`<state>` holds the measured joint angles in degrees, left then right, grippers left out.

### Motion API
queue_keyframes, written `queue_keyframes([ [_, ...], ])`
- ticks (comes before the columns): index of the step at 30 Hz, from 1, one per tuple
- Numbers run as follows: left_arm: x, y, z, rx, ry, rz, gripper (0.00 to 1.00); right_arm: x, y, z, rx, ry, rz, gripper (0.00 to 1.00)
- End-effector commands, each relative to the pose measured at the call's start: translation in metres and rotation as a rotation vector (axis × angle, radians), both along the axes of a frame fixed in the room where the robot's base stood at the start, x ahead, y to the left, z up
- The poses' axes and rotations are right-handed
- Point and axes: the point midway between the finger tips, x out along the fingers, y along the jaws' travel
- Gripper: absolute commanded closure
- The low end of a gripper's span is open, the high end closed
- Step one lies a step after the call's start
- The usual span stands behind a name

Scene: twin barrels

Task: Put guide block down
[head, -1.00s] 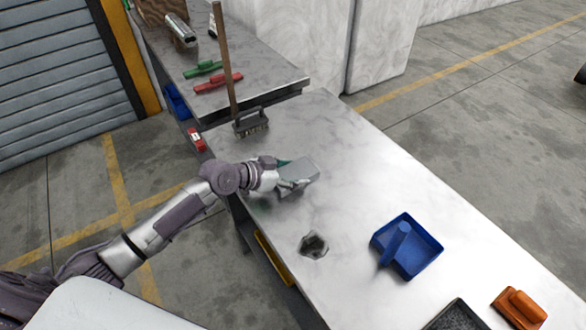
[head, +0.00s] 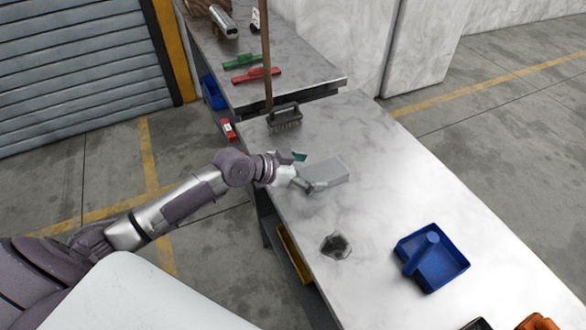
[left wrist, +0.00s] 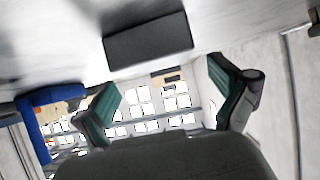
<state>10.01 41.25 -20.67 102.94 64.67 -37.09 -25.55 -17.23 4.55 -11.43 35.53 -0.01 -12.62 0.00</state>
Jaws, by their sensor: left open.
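The guide block, a flat grey block (head: 327,171), rests on the marble-topped bench just beyond my left gripper. My left gripper (head: 304,172) is open at the block's near left end, with one green-padded finger clear of it. In the left wrist view the block (left wrist: 148,41) shows as a dark slab beyond the two spread fingers (left wrist: 165,85), with nothing between them. My right gripper is in neither view.
A broom (head: 284,117) stands upright behind. Green (head: 250,61) and red (head: 255,75) tools lie farther back. Bench right of the block is clear.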

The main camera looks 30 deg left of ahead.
Motion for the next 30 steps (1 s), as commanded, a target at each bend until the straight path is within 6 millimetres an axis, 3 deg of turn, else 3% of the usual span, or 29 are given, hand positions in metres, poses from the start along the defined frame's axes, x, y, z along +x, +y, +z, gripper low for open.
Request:
queue_keyframes([
  [6,-0.033,0.028,0.02,0.006,0.003,-0.001,0.02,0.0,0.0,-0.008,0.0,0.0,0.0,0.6],
  [12,-0.05,0.042,0.033,0.002,0.002,0.0,0.02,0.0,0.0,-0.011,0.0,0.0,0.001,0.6],
  [30,-0.055,0.045,0.039,0.0,0.002,0.0,0.02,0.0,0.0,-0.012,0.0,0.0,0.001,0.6],
])
